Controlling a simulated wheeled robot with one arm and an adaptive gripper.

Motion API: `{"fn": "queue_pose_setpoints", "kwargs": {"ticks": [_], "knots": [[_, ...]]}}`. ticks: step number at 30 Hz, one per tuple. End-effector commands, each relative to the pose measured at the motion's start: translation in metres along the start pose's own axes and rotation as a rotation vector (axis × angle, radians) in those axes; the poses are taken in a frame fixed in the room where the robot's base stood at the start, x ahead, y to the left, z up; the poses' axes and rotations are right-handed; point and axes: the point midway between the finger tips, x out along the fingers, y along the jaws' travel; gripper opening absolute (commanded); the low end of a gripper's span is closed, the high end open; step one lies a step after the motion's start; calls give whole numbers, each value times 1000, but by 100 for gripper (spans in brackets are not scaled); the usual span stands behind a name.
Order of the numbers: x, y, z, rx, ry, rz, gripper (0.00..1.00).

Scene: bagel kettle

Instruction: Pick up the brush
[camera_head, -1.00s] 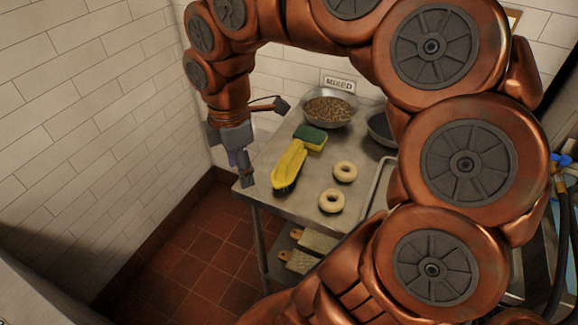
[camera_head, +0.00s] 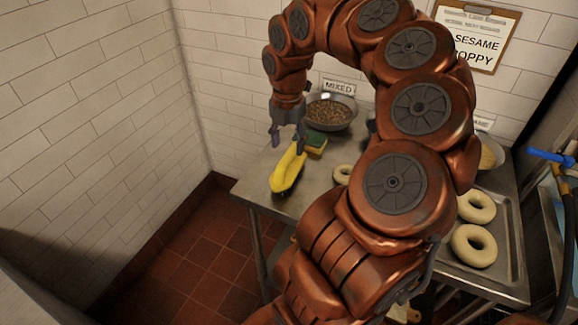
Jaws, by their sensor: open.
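The brush (camera_head: 288,172) has a yellow body with dark bristles underneath. It lies on the metal table (camera_head: 255,186) near its left front corner. My gripper (camera_head: 287,139) is open and empty, pointing down just behind and above the far end of the brush. From this view I cannot tell how high it is above the brush, or whether a finger touches it. A green and yellow sponge (camera_head: 314,141) lies right behind the brush, close to the gripper's right finger.
A bowl of mixed seeds (camera_head: 331,111) stands behind the sponge, by the MIXED sign (camera_head: 338,87). A bagel (camera_head: 343,173) lies right of the brush, partly hidden by my arm. More bagels (camera_head: 474,246) sit on a tray at right. A tiled wall is at left.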

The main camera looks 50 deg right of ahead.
Motion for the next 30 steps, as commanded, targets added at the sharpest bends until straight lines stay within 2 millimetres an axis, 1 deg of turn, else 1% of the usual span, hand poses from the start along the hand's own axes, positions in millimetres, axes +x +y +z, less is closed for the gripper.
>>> {"fn": "queue_pose_setpoints", "kwargs": {"ticks": [4,10,13,17,23,30], "knots": [[10,-2,1,2,2,-1,56],[36,-2,1,1,4,-3,56],[46,-2,1,1,3,-4,56],[52,-2,1,1,2,1,56],[52,-1,1,1,1,1,56],[52,-1,1,0,1,1,32]]}}
